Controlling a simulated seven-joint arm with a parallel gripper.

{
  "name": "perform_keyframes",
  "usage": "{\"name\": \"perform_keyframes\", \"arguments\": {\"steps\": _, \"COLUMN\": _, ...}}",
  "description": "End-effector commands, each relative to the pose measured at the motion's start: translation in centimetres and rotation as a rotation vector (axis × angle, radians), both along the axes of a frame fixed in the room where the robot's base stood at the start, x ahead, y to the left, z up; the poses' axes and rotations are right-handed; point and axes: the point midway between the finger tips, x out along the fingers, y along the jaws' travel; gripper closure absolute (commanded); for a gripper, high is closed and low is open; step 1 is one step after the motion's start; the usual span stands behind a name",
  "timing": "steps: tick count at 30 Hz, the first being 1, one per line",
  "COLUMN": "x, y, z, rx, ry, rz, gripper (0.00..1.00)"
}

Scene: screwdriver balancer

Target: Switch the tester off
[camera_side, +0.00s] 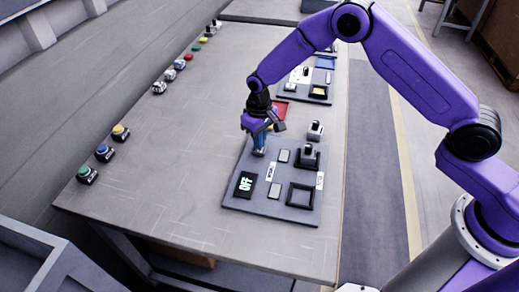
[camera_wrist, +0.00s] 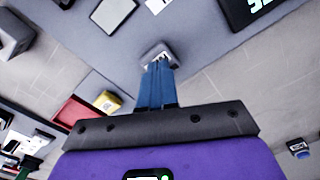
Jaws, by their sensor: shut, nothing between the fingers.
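The tester is a grey board (camera_side: 230,198) on the bench, with a dark display (camera_side: 245,184) that reads "OFF" in the side view. In the wrist view only part of the display (camera_wrist: 255,10) shows, with green characters cut by the frame edge. My gripper (camera_side: 259,152) is shut and empty, pointing down at the board's far left corner. In the wrist view the blue fingertips (camera_wrist: 157,66) are over a small light-grey block, probably the switch (camera_wrist: 160,50). They hide much of it, and I cannot tell whether they touch it.
The board also carries flat grey pads (camera_side: 284,156), an empty black square frame (camera_side: 301,196) and a dark fixture (camera_side: 306,155) in another frame. Several coloured push buttons (camera_side: 103,152) line the bench's left side. The bench between is clear.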

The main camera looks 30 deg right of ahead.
Motion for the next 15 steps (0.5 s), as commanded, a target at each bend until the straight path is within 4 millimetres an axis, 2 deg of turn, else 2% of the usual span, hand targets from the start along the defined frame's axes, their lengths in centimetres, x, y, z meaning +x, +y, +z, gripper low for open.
{"name": "perform_keyframes", "arguments": {"steps": 15, "x": 0.0, "y": 0.0, "z": 3.6, "rx": 0.000, "ry": -0.001, "rz": 0.000, "gripper": 1.00}}
